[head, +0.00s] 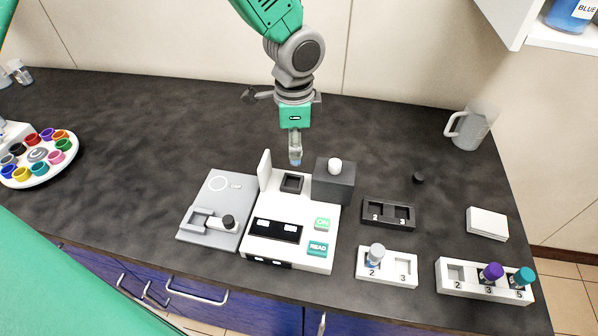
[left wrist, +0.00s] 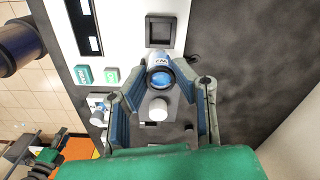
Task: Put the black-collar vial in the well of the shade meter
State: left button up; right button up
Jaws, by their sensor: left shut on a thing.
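My left gripper (head: 295,158) is shut on a small vial (head: 295,163) and holds it above the counter, just behind the shade meter (head: 263,222). In the left wrist view the vial (left wrist: 159,76) sits between the fingers, with blue inside a dark ring and a partly readable label. The shade meter is white with ON and READ buttons. Its square dark well (head: 291,183) is empty and also shows in the left wrist view (left wrist: 160,32), apart from the vial. A pale flap (head: 264,170) stands upright beside the well. My right gripper is not in view.
A dark block with a white knob (head: 335,166) stands right of the well. A grey device (head: 195,228) lies left of the meter. Racks with vials (head: 387,281) (head: 450,288), an empty dark rack (head: 388,222) and a small black cap-like piece (head: 418,178) are right.

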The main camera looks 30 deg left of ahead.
pick_arm(q)
jog(key=f, duration=0.4)
jog(key=shift+a+f, duration=0.2)
jog(key=shift+a, duration=0.1)
jog(key=shift+a+f, duration=0.2)
jog(key=shift+f, duration=0.05)
jog(key=f, duration=0.3)
jog(key=shift+a+f, duration=0.1)
jog(key=shift+a, duration=0.1)
grip_shut()
jog(key=shift+d+f, duration=0.15)
jog(key=shift+d, duration=0.3)
jog(key=o, duration=1)
grip_release()
jog(key=shift+d, duration=0.1)
jog(key=shift+c, duration=0.2)
jog(key=shift+a, duration=0.35)
jog(key=shift+r, duration=0.5)
jog(key=r, duration=1)
jog(key=shift+d+r, duration=0.25)
jog(key=shift+d, duration=0.05)
jog(key=shift+r, duration=0.25)
jog(key=shift+a, duration=0.2)
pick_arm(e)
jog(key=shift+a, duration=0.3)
pick_arm(q)
jog(key=shift+a, duration=0.1)
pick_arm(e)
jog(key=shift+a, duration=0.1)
